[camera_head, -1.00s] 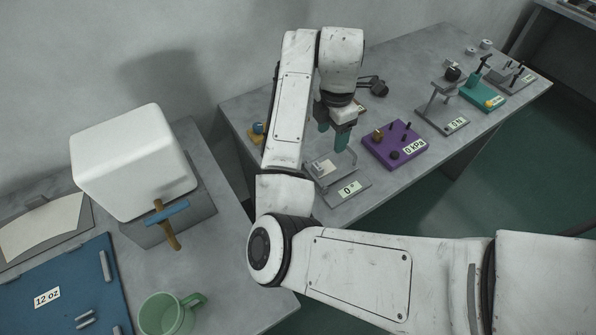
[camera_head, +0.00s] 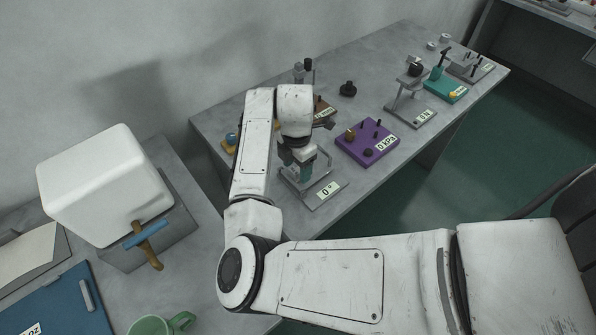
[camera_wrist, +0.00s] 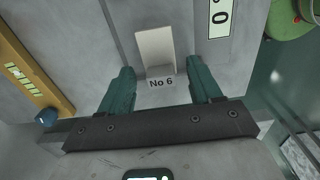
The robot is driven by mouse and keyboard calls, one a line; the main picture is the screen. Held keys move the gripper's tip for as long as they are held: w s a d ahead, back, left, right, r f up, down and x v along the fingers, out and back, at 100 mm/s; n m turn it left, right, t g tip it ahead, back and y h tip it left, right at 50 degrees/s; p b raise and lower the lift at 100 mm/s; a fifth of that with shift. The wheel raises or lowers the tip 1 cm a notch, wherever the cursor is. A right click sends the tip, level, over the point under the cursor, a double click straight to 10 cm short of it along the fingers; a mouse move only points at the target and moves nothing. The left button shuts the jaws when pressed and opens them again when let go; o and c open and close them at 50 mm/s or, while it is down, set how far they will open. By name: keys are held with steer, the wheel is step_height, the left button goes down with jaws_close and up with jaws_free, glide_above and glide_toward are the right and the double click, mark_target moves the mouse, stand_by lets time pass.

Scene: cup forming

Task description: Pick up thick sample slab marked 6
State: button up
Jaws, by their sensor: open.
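The thick pale slab marked No 6 (camera_wrist: 157,48) lies on the grey plate of the stand with the 0° readout (camera_head: 326,190). Its label faces my gripper in the wrist view. My gripper (camera_wrist: 163,80) is open, with one green finger on each side of the slab's near end and gaps between. I cannot tell whether the fingertips are down at slab height. In the head view my gripper (camera_head: 300,170) is low over the stand and mostly hides the slab.
A purple 0 kPa device (camera_head: 367,142) stands to the right of the stand. A yellow-based device (camera_wrist: 30,75) lies to the left. Further instruments, including a 0 N stand (camera_head: 411,108), line the bench. A white block (camera_head: 105,185) is on the left table.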

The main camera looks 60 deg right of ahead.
steer(key=shift+f, duration=0.3)
steer(key=shift+c, duration=0.4)
jaws_close()
